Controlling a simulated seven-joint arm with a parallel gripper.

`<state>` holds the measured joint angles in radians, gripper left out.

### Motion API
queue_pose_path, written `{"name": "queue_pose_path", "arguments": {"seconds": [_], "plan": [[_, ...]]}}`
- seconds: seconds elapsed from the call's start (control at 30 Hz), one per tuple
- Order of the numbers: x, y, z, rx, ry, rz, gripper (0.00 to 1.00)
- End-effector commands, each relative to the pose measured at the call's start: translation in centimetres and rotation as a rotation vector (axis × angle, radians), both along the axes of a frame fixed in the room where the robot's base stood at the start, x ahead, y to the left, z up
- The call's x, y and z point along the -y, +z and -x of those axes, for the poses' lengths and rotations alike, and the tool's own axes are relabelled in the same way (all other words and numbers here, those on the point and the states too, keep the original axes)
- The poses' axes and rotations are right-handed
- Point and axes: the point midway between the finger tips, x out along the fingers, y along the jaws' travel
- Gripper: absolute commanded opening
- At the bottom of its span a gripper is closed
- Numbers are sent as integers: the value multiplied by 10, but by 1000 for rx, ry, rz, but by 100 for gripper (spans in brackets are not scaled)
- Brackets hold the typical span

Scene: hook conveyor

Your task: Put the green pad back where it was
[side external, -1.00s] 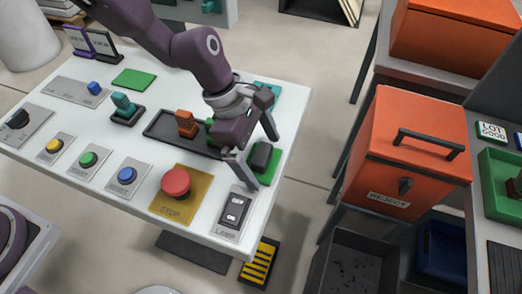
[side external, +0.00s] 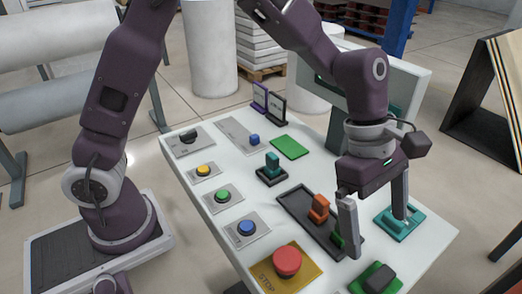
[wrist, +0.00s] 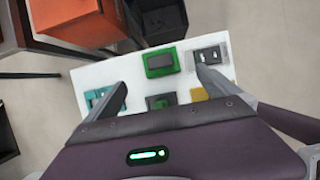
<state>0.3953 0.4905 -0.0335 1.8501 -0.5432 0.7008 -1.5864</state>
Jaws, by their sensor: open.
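A flat green pad (side external: 290,147) lies on the white table, toward the back. A second green base (side external: 354,286) carries a dark block (side external: 380,277) at the near edge; this green base also shows in the wrist view (wrist: 151,75). I cannot tell from the frames which one the task means. My gripper (side external: 373,218) is open and empty, pointing down above the table near the right end of the dark tray. In the wrist view its fingers (wrist: 161,92) are spread, with a small green piece on the tray between and beyond them. One finger partly hides that piece in the side view.
The dark tray (side external: 291,202) holds an orange piece (side external: 319,208). A teal base (side external: 390,227) lies by the right finger. A teal block (side external: 272,163) stands left of the tray. The red stop button (side external: 287,260) is at the front. An orange bin (wrist: 75,20) stands beyond the table.

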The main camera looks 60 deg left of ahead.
Motion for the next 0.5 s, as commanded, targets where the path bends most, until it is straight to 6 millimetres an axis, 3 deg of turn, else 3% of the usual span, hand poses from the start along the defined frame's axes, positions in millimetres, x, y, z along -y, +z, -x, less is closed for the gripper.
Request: {"name": "queue_pose_path", "arguments": {"seconds": [0.07, 0.17, 0.3, 0.4, 0.5], "plan": [[-11, 15, 3, 48, -53, -5, 100], [-53, 56, 20, 210, -252, -48, 100], [-134, 107, 77, 491, -680, -224, 100], [-184, 119, 127, 626, -987, -402, 100], [-218, 116, 167, 681, -1232, -563, 100]]}}
